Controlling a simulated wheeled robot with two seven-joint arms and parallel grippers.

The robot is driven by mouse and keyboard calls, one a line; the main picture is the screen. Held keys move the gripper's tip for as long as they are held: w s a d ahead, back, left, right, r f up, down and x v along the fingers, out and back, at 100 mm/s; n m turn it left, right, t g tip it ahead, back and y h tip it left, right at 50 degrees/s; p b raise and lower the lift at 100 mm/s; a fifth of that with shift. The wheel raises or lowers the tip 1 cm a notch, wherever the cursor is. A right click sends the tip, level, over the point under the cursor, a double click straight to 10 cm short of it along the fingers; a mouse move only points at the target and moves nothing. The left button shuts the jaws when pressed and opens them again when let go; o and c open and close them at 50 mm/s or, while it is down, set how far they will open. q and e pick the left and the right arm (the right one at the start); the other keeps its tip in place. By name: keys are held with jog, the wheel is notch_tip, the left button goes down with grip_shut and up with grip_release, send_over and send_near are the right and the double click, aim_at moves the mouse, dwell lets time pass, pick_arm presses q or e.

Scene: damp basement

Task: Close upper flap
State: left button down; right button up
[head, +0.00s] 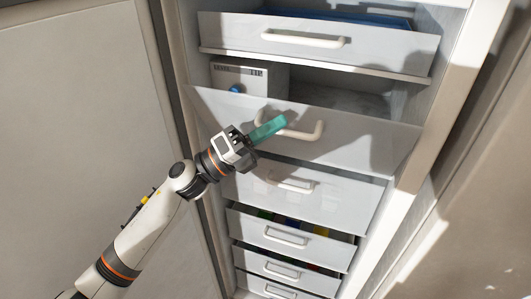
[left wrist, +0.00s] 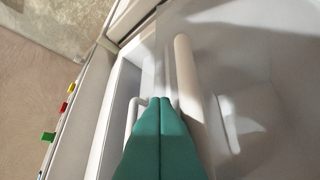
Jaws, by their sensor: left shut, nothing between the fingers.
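A white upright cabinet has a wide flap (head: 370,135) with a white bar handle (head: 318,131), tilted outward below an open compartment. A higher front panel (head: 400,50) with its own handle (head: 305,41) is above that compartment. I cannot tell for certain which of the two is the upper flap. My left gripper (head: 283,121) is shut and empty, its teal fingers in front of the tilted flap beside the handle's left part. In the left wrist view the closed fingertips (left wrist: 163,100) point along a thick white bar (left wrist: 188,85); contact cannot be told.
Below are a closed-looking front (head: 330,200) and several drawers, one (head: 320,247) slightly open with coloured items inside. A white box (head: 240,75) stands in the open compartment. A large pale door panel (head: 70,110) is at left; the cabinet's side wall (head: 440,120) is at right.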

aim_at(274, 108)
pick_arm(q)
jog(key=shift+w+d+r+b, duration=0.25)
jog(key=shift+w+r, duration=0.15)
jog(key=shift+w, duration=0.35)
jog(key=shift+w+d+r+b, duration=0.1)
jog(key=shift+w+d+r, duration=0.25)
jog(key=shift+w, duration=0.45)
jog(key=shift+w+d+r+b, duration=0.2)
jog(key=shift+w+r, duration=0.25)
jog(key=shift+w, duration=0.3)
